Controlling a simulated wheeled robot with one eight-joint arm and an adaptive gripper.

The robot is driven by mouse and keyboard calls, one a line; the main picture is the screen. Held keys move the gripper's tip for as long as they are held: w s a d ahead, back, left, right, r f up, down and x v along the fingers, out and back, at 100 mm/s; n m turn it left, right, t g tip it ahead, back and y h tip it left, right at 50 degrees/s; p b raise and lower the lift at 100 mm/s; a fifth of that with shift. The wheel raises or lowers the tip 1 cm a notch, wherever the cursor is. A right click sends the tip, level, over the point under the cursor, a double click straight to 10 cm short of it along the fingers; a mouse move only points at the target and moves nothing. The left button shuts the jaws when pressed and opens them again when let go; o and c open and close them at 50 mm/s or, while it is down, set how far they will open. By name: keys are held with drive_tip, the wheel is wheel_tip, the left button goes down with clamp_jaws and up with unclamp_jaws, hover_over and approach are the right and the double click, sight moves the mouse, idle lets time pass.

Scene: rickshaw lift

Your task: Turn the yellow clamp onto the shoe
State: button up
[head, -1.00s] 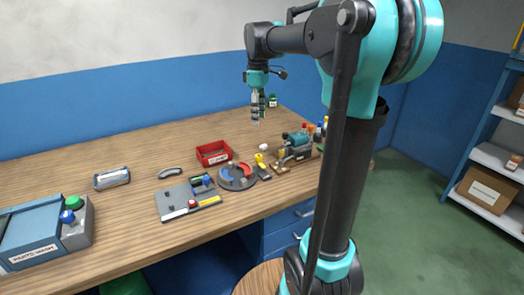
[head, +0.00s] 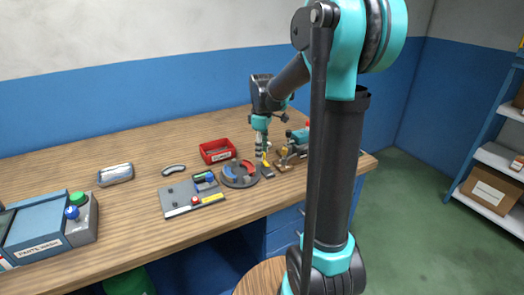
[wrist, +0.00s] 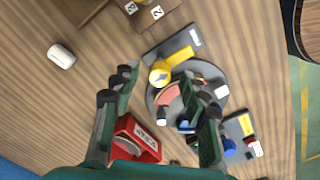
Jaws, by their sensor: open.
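The yellow clamp (wrist: 180,57) lies in the upper middle of the wrist view, on a dark plate beside a round grey base (head: 228,183). Its rounded end, marked with a dark arrow, is near the edge of the round base. In the head view the clamp (head: 266,160) is partly hidden by my gripper (head: 260,150). A red shoe (wrist: 168,95) lies on the round base close to the clamp's rounded end.
A red bin (head: 217,151) stands behind the round base. A grey board with knobs (head: 192,196) lies to its left, and a teal machine (head: 296,141) to its right. A loose grey curved piece (head: 174,169) lies farther left.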

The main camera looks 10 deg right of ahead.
clamp_jaws()
idle(0.3)
drive_tip(key=shift+m, duration=0.3)
drive_tip(key=m, duration=0.3)
drive_tip(key=shift+m, duration=0.3)
drive_tip(key=m, duration=0.4)
drive_tip(key=shift+m, duration=0.3)
drive_tip(key=m, duration=0.4)
drive_tip(key=shift+m, duration=2.5)
